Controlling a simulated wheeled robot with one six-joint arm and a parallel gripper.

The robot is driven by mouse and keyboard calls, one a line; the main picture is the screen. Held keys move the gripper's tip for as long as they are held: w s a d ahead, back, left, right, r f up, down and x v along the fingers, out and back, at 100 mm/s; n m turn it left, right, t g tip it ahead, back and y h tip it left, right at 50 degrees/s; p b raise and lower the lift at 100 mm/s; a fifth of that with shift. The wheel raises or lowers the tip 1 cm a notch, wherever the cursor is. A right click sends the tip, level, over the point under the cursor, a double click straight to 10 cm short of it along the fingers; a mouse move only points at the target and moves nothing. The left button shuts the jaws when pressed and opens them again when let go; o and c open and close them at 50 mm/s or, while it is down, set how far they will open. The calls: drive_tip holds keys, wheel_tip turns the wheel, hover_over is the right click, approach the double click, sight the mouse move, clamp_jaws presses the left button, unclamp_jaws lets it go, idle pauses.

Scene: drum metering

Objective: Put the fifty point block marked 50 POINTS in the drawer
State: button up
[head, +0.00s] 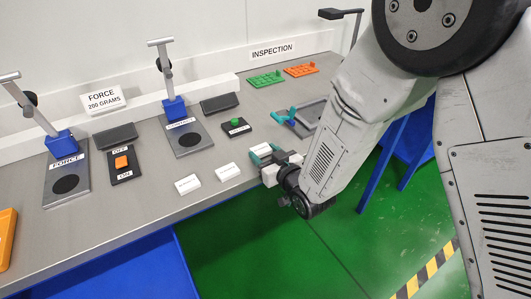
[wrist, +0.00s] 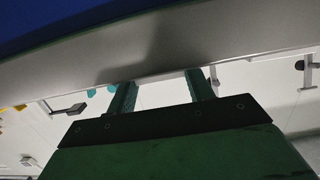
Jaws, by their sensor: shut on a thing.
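My gripper (head: 266,158) is at the front edge of the grey bench, to the right of two white labelled blocks. It is shut on a white block (head: 270,175), partly hidden by the fingers; no marking on it can be read. The two other white blocks (head: 188,184) (head: 228,172) lie flat on the bench, their print too small to read. In the wrist view the green fingers (wrist: 160,92) stand apart, their tips at a pale strip under the grey bench edge. I cannot make out an open drawer; a blue surface (head: 130,270) shows below the bench front.
A teal tool (head: 284,116) lies near a grey tray (head: 308,115). Green floor (head: 250,245) lies in front.

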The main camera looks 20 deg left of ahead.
drive_tip(key=shift+w+d+f, duration=0.15)
drive_tip(key=shift+w+f, duration=0.05)
drive_tip(key=shift+f, duration=0.1)
drive_tip(key=shift+f, duration=0.15)
drive_tip(key=o, duration=1)
drive_tip(key=shift+c, duration=0.2)
drive_tip(key=shift+s, duration=0.1)
drive_tip(key=v, duration=0.7)
drive_tip(key=shift+s+d, duration=0.25)
drive_tip(key=shift+s, duration=0.05)
